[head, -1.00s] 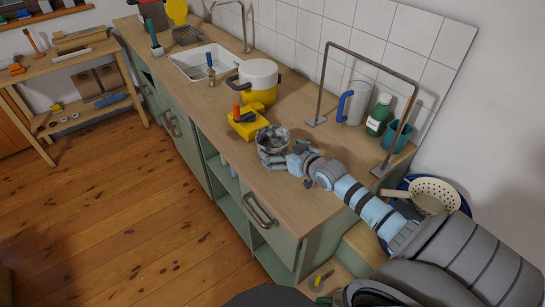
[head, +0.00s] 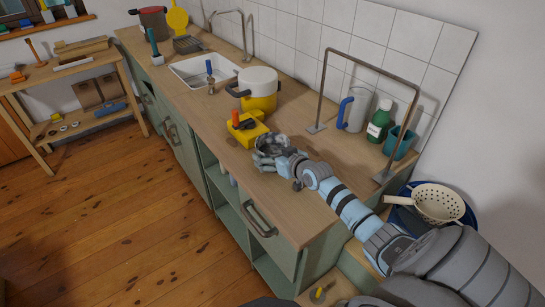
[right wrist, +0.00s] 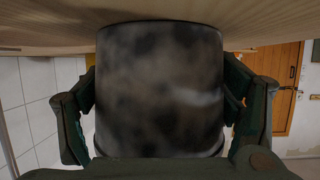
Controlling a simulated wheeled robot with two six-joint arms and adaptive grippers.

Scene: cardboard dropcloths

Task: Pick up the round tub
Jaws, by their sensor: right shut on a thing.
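The round tub (head: 272,143) is a dark grey, mottled, open-topped tub at the near edge of the wooden counter in the head view. My right gripper (head: 272,160) is shut on it, with fingers covering much of its near side. In the right wrist view, the tub (right wrist: 160,90) fills the middle between the two dark fingers, one on each side. I cannot tell whether its base touches the counter. My left gripper is in neither view.
A yellow block-like thing (head: 246,130) with an orange knob stands just behind the tub, and a yellow-and-white pot (head: 258,92) beyond it. A metal rail (head: 370,62), a clear jug (head: 356,110), a green bottle (head: 379,120) and a teal cup (head: 399,143) stand to the right.

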